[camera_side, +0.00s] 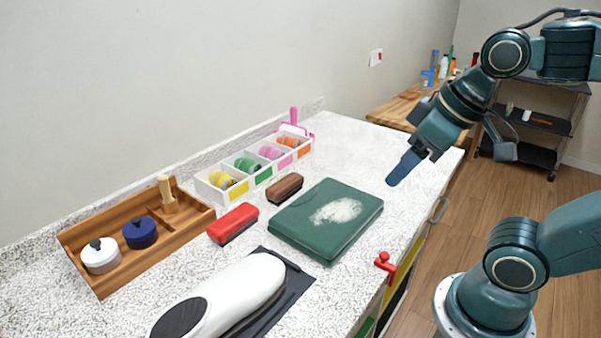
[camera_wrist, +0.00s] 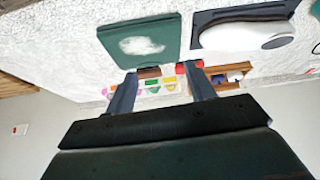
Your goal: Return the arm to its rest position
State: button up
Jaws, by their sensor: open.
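My gripper (camera_side: 404,168) is in the air above the right edge of the counter, beyond the green board, pointing down and to the left in the side view. In the wrist view its two fingers (camera_wrist: 163,90) are apart with nothing held between them. The speckled white counter (camera_side: 365,150) lies below. My upper arm reaches in from the upper right of the side view. No towel shelves are visible.
A green board (camera_side: 290,222) with a white patch lies mid-counter, beside red (camera_side: 233,223) and brown (camera_side: 285,188) blocks. A wooden tray (camera_side: 115,235), a divided white bin (camera_side: 222,192) and a white device (camera_side: 235,290) stand around it. A red clamp (camera_side: 385,265) sits at the front edge.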

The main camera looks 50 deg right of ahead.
jog(key=shift+s+d+f+m, duration=0.25)
jog(key=shift+s+f+m, duration=0.15)
jog(key=shift+s, duration=0.3)
dwell(0.4)
jog(key=o, duration=0.4)
jog(key=shift+w+r, duration=0.1)
